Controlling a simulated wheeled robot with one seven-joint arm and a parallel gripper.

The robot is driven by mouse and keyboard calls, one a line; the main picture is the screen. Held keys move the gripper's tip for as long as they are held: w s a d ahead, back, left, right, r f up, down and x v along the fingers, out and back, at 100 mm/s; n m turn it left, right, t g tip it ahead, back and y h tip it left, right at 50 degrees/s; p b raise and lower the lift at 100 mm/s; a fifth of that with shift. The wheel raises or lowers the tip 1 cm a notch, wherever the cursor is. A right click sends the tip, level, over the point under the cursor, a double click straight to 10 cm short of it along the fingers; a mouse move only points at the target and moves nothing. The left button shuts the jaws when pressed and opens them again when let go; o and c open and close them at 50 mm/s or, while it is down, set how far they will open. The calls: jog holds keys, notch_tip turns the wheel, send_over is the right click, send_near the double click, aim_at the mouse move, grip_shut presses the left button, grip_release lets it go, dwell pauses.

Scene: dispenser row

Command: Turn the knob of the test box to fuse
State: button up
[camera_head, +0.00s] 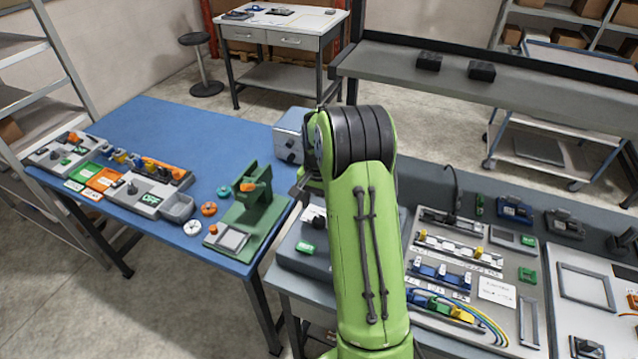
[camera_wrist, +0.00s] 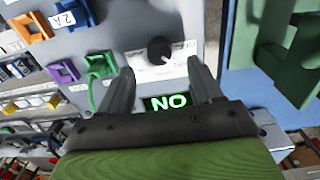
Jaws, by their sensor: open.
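The test box (camera_wrist: 200,20) fills the middle of the wrist view, seen upside down. Its black round knob (camera_wrist: 160,49) sits on a white label plate whose small print I cannot read. A lit green display (camera_wrist: 166,102) shows "NO" in this view, which is "ON" turned over. My gripper (camera_wrist: 162,78) is open, its fingers apart on either side below the knob, with nothing between them.
Purple, orange and green sockets (camera_wrist: 99,65) lie left of the knob in the wrist view. A green press-like stand (camera_head: 262,200) stands close by on the blue table (camera_head: 160,115). Boards with coloured plugs and wires (camera_head: 440,270) fill the grey bench right of my arm.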

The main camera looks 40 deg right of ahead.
aim_at(319, 219)
notch_tip(319, 219, up, 10)
jog(key=shift+r+p, duration=0.25)
jog(key=shift+p, duration=0.1)
